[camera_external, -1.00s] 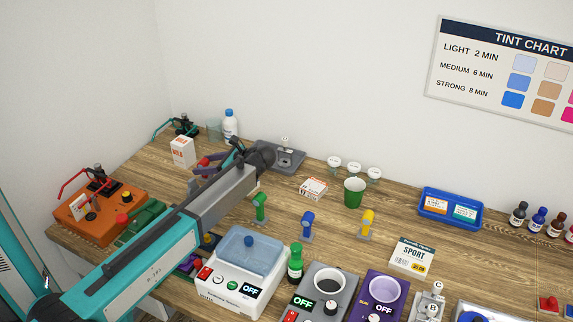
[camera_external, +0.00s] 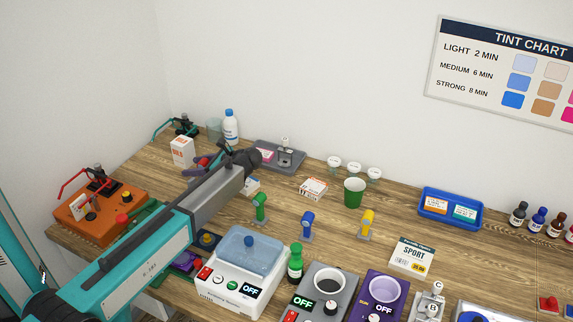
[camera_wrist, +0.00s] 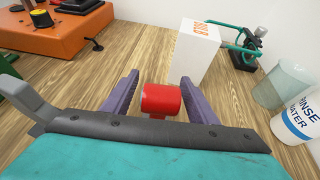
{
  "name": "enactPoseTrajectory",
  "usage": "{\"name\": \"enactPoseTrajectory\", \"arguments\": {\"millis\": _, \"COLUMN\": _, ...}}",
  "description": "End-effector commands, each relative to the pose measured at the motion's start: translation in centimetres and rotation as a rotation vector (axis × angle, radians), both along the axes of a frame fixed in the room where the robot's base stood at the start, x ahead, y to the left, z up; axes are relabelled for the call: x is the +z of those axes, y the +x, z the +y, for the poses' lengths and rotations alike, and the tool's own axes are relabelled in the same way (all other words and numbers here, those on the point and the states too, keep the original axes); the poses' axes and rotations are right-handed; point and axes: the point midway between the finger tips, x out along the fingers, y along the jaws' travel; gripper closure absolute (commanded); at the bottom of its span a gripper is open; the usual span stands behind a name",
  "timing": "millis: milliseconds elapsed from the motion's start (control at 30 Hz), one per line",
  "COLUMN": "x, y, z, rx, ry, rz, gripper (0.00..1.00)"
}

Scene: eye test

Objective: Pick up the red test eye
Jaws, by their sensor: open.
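The red test eye (camera_wrist: 161,100) is a short red cylinder seen in the wrist view, low between my gripper's two purple fingers. In the external view a small red part of it (camera_external: 203,161) shows by my gripper; the rest is hidden. My gripper (camera_wrist: 160,78) is open, with one finger on each side of the red piece. Whether either finger touches it, I cannot tell.
A white carton (camera_wrist: 195,55) stands just beyond the right finger. A green-armed device (camera_wrist: 242,42), a clear cup (camera_wrist: 283,82) and a rinse water bottle (camera_wrist: 300,122) are further right. An orange machine (camera_wrist: 55,30) is at the left. Bare wood lies between.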

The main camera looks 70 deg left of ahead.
Motion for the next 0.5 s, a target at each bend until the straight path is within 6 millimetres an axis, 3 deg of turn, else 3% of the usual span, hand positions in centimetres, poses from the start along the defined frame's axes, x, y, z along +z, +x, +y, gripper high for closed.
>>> {"name": "enactPoseTrajectory", "arguments": {"millis": 100, "x": 0.01, "y": 0.00, "z": 0.00, "rx": 0.000, "ry": 0.000, "rz": 0.000, "gripper": 0.47}}
{"name": "enactPoseTrajectory", "arguments": {"millis": 400, "x": 0.02, "y": 0.01, "z": -0.01, "rx": 0.000, "ry": 0.000, "rz": 0.000, "gripper": 0.95}}
{"name": "enactPoseTrajectory", "arguments": {"millis": 500, "x": 0.06, "y": 0.01, "z": -0.01, "rx": 0.000, "ry": 0.000, "rz": 0.000, "gripper": 0.95}}
